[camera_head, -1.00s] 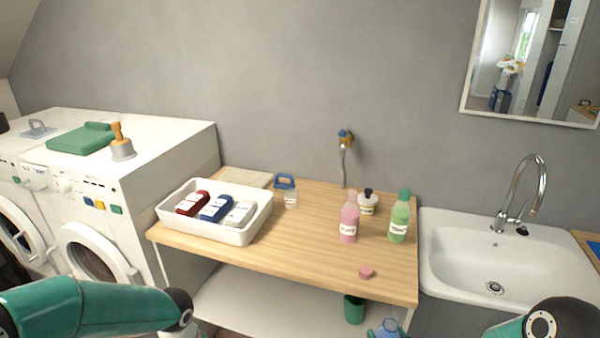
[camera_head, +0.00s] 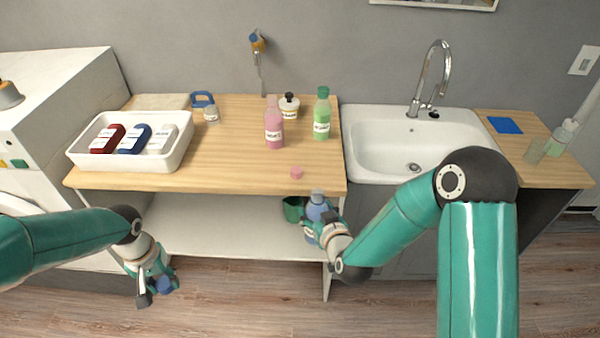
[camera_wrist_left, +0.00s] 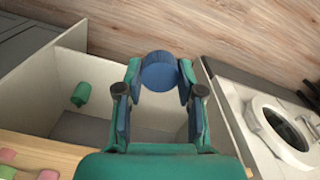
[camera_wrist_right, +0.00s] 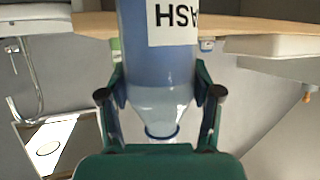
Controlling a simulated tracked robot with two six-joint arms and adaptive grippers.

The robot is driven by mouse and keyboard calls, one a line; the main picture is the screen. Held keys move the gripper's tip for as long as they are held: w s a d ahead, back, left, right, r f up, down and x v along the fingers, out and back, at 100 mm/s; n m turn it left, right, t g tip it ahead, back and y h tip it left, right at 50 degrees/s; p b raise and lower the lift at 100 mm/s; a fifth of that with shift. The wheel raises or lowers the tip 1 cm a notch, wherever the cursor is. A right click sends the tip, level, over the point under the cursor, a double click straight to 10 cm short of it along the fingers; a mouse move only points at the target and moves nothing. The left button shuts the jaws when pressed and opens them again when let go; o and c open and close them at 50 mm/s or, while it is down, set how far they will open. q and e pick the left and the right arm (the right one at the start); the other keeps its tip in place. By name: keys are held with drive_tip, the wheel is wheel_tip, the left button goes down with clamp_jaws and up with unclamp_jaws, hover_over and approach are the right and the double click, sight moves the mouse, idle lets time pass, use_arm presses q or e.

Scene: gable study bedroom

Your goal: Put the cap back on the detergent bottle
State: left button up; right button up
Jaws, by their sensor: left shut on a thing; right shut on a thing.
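A blue detergent bottle (camera_head: 315,210) is held in my right gripper (camera_head: 322,224), in front of the table's right front corner. In the right wrist view the bottle (camera_wrist_right: 160,70) has a white label reading "ASH" upside down, and its clear neck and open mouth show no cap. My left gripper (camera_head: 152,278) is low at the left, in front of the table and above the floor. It is shut on a round blue cap (camera_wrist_left: 159,72), seen between its fingers in the left wrist view. Cap and bottle are well apart.
On the wooden table (camera_head: 225,165) stand a white tray (camera_head: 90,160) with several bottles, a pink bottle (camera_head: 274,125), a green bottle (camera_head: 321,115), a jar (camera_head: 289,107) and a loose pink cap (camera_head: 297,173). A green cup (camera_head: 293,208) is below. A sink (camera_head: 375,155) is at right.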

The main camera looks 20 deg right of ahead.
drive_tip(key=s+a+n+g+y, duration=0.1)
drive_tip(key=s+a+n+y, duration=0.3)
drive_tip(key=a, duration=0.3)
drive_tip(key=s+a+f+n+g+y, duration=0.1)
drive_tip(key=s+a+n+g+y, duration=0.1)
drive_tip(key=a, duration=0.6)
drive_tip(key=s+n+y, duration=0.1)
drive_tip(key=s+y, duration=0.1)
drive_tip(key=s, duration=0.1)
drive_tip(key=shift+f+n+y, duration=0.3)
drive_tip(key=shift+n, duration=0.1)
use_arm(q)
drive_tip(key=shift+s, duration=0.1)
